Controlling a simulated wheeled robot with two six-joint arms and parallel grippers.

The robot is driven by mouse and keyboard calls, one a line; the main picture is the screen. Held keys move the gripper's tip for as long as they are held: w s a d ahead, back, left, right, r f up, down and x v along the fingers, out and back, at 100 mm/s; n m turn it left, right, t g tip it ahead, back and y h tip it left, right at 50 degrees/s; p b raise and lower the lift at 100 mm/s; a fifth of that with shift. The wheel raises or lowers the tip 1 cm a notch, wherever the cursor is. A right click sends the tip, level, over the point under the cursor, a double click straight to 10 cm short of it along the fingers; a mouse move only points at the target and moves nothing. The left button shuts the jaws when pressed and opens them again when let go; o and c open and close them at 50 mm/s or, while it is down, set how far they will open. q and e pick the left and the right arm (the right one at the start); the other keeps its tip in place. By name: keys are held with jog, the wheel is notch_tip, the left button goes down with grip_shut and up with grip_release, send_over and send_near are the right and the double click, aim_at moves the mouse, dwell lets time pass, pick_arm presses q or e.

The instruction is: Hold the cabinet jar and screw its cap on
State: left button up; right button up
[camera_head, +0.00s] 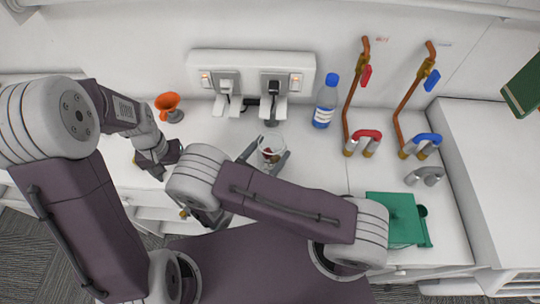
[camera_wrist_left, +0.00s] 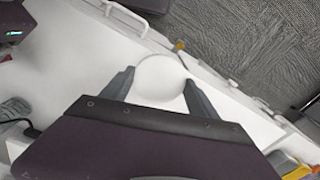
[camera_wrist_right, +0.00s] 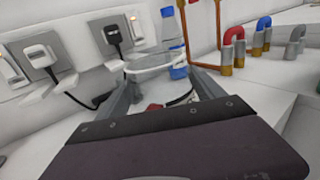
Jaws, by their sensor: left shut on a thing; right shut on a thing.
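The clear glass jar (camera_head: 271,146) is upright and open at the top, with something dark red inside. It also shows in the right wrist view (camera_wrist_right: 150,64). My right gripper (camera_head: 267,158) is shut around its sides. I cannot tell whether the jar touches the counter. A smooth white round cap (camera_wrist_left: 160,78) shows in the left wrist view. My left gripper (camera_wrist_left: 157,82) is shut on it, one finger on each side. The cap is apart from the jar; in the head view the left arm is left of the jar and the cap is hidden.
Behind the jar is a socket panel (camera_head: 250,72) with plugs and cords. A blue-capped bottle (camera_head: 325,103) stands right of it, near copper pipes (camera_head: 403,100). An orange funnel-like thing (camera_head: 168,102) is at the left, a green box (camera_head: 395,222) at the front right.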

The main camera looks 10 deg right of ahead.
aim_at(278, 144)
jog(key=f+b, duration=0.1)
jog(key=f, duration=0.2)
jog(key=shift+w, duration=0.2)
jog(key=shift+a+r, duration=0.15)
jog(key=shift+r, duration=0.05)
jog(key=shift+s+f, duration=0.15)
jog(key=shift+f, duration=0.05)
jog(key=o, duration=2.1)
jog(key=shift+c, duration=0.2)
